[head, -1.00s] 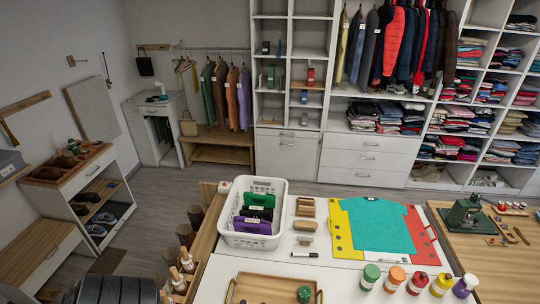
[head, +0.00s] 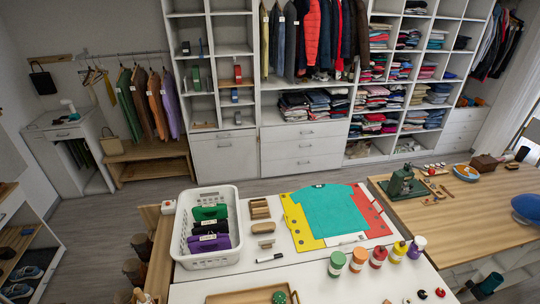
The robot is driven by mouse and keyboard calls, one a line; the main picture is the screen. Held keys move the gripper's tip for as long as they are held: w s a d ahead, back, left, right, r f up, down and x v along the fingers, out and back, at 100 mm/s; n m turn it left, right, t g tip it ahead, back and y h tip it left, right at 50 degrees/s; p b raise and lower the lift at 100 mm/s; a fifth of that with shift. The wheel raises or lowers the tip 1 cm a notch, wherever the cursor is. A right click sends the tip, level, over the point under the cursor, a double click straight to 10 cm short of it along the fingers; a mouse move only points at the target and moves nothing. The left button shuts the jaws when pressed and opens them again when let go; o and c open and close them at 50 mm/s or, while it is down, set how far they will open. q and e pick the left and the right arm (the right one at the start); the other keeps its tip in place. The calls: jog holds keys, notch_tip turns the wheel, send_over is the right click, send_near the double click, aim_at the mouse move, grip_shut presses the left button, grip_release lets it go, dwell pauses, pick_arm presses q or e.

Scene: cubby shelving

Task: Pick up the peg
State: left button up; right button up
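No object is clearly identifiable as the peg. Neither of my grippers is in view.
On the white table are a white basket (head: 178,235) of folded cloths, wooden blocks (head: 260,209), a marker (head: 269,257), a folding board (head: 297,225) under a teal shirt (head: 335,208), several bottles (head: 359,260) and a tray (head: 225,298). A wooden bench (head: 480,208) stands right.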

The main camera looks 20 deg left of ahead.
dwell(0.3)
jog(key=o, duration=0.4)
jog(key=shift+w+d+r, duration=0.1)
